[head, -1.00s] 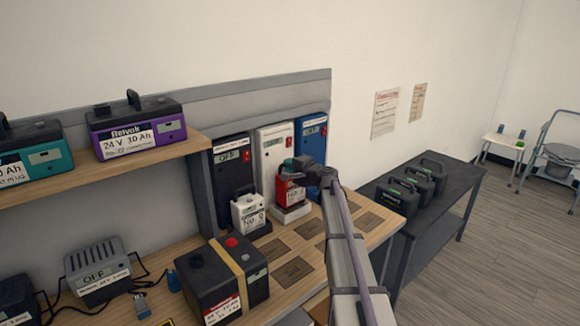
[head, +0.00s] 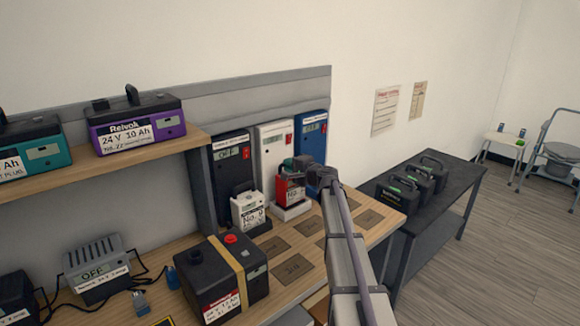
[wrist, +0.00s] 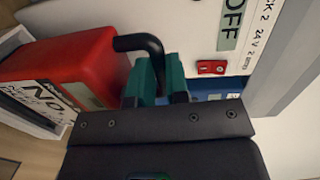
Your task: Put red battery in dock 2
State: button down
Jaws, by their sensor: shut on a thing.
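The red battery (head: 288,191) stands upright at the white dock 2 (head: 274,151), at its white base (head: 291,212). My gripper (head: 302,166) is at the top of the battery. In the wrist view, the red battery (wrist: 65,70) is at left, its white label partly in view, with the white rim of the base (wrist: 30,112) around its lower end. The green fingers of my gripper (wrist: 153,80) are shut on its black handle. The dock 2 panel (wrist: 185,25) shows OFF and a red switch. I cannot tell whether the battery is fully seated.
A black dock (head: 232,165) to the left holds a white battery (head: 249,211); a blue dock (head: 313,137) is to the right. A large dark battery with a tan strap (head: 222,279) stands in front. Several black batteries (head: 411,181) are on the side table.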

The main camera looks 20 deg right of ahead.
jog(key=shift+f+b, duration=1.1)
jog(key=c, duration=1)
grip_release()
jog(key=shift+s, duration=0.1)
jog(key=shift+c, duration=0.2)
jog(key=shift+s, duration=0.1)
jog(key=p+v, duration=0.1)
jog(key=v, duration=1)
